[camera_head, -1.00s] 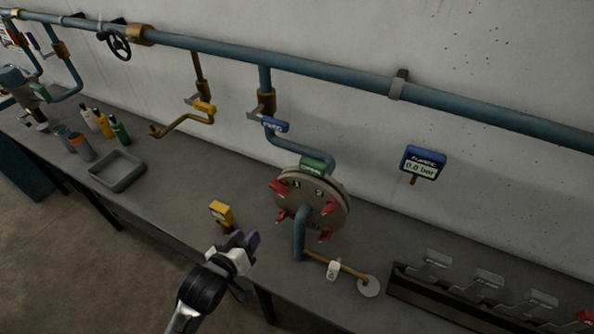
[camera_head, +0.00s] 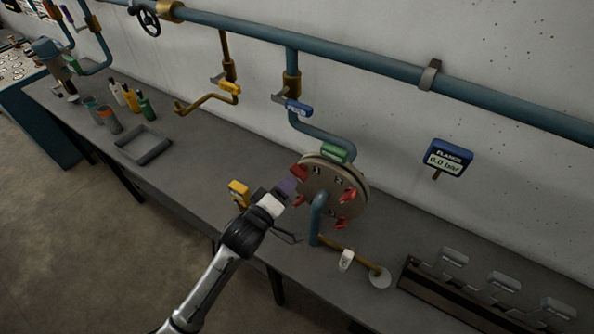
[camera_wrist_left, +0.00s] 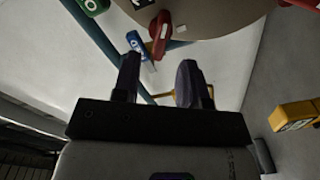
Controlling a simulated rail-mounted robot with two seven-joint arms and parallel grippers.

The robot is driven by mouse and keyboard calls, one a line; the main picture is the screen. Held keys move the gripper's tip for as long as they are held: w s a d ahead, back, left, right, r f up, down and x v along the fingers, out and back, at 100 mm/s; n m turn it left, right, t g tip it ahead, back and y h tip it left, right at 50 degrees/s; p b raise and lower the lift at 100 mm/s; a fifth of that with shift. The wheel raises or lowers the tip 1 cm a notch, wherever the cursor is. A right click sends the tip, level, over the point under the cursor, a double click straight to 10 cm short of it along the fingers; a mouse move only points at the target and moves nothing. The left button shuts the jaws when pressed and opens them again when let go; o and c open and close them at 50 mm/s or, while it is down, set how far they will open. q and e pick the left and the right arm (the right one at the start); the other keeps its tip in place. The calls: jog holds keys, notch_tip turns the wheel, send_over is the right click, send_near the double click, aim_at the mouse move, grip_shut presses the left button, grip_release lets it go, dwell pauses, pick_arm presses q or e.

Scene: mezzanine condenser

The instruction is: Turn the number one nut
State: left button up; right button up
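A round tan flange (camera_head: 325,176) stands on the bench with several red nuts around its face. The upper-left red nut (camera_head: 299,172) has a small dark number plate beside it; the digits are too small to read surely. Another red nut (camera_head: 299,199) sits at lower left. My left gripper (camera_head: 287,187) is just left of the flange, close to these nuts. In the left wrist view my left gripper (camera_wrist_left: 160,78) is open, its dark fingers apart and empty. A red nut (camera_wrist_left: 159,34) shows beyond the gap, apart from the fingers. My right gripper is not in view.
A yellow device (camera_head: 239,193) stands left of the flange, close behind my left gripper. A blue pipe (camera_head: 317,218) and brown pipe (camera_head: 350,267) run in front of it.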

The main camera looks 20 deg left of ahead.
aim_at(294, 175)
pick_arm(q)
jog(key=shift+w+d, duration=0.2)
jog(key=shift+w, duration=0.8)
jog(key=shift+w+d, duration=0.15)
jog(key=shift+w, duration=0.8)
jog(key=shift+w+d, duration=0.2)
jog(key=shift+w, duration=0.8)
jog(key=shift+c, duration=0.3)
grip_shut()
